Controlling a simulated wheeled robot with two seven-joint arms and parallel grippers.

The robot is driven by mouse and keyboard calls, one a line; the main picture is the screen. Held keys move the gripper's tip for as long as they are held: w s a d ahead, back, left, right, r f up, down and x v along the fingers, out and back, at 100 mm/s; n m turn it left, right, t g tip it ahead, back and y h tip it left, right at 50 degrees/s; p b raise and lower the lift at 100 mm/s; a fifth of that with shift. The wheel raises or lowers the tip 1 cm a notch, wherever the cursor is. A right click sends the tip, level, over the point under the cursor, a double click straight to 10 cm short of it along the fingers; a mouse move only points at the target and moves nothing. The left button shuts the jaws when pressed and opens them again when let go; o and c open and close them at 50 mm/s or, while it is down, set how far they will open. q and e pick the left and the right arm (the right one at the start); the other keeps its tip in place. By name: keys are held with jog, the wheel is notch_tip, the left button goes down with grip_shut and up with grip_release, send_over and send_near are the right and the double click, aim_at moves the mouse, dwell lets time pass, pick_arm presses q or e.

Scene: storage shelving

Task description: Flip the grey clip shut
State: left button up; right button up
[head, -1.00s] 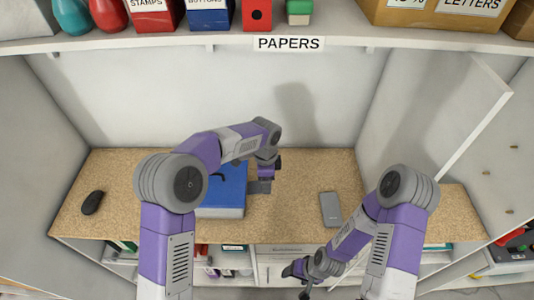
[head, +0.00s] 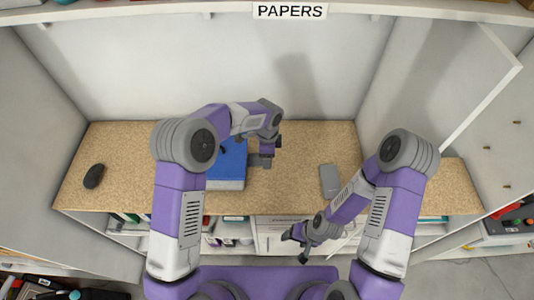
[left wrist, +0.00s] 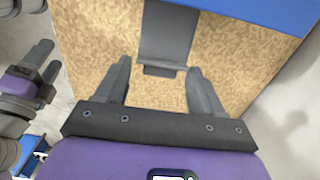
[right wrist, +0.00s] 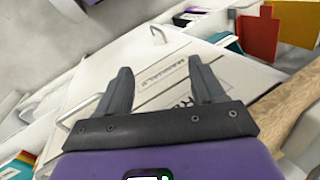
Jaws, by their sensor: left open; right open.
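The blue box (head: 228,168) lies on the cork-coloured desktop, partly hidden behind my left arm. In the left wrist view, its blue edge (left wrist: 262,12) crosses the top. The grey clip (left wrist: 165,35) is a flat plate with a lip, reaching out from the blue box towards my left gripper. My left gripper (head: 263,160) is at the box's right side, open, with one finger on either side of the clip's lip in its wrist view; contact cannot be told. My right gripper (right wrist: 160,67) is open and empty, low in front of the desk, facing the drawers.
A dark mouse (head: 94,176) lies at the desk's left and a grey phone-like slab (head: 330,180) right of centre. A side panel (head: 480,90) stands at the right. Drawers and shelves (head: 282,230) are below the desk. The desktop between box and slab is clear.

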aim_at(257, 159)
pick_arm(q)
jog(key=shift+c, duration=0.3)
jog(key=c, duration=1.1)
jog(key=shift+w+a+r+h+b, duration=0.1)
jog(key=shift+a+r+h+b, duration=0.35)
jog(key=shift+h, duration=0.4)
jog(key=shift+w+a+r+h+b, duration=0.1)
jog(key=shift+a+r+h+b, duration=0.3)
jog(key=shift+h, duration=0.45)
jog(key=shift+c, duration=0.2)
jog(key=shift+s+a+r+h+b, duration=0.1)
jog(key=shift+a+r+h+b, duration=0.35)
jog(key=shift+h, duration=0.45)
jog(key=shift+a+r+h+b, duration=0.25)
jog(key=shift+a+h+b, duration=0.3)
jog(key=shift+h+b, duration=0.3)
jog(key=o, duration=1.2)
jog(key=shift+v, duration=3.8)
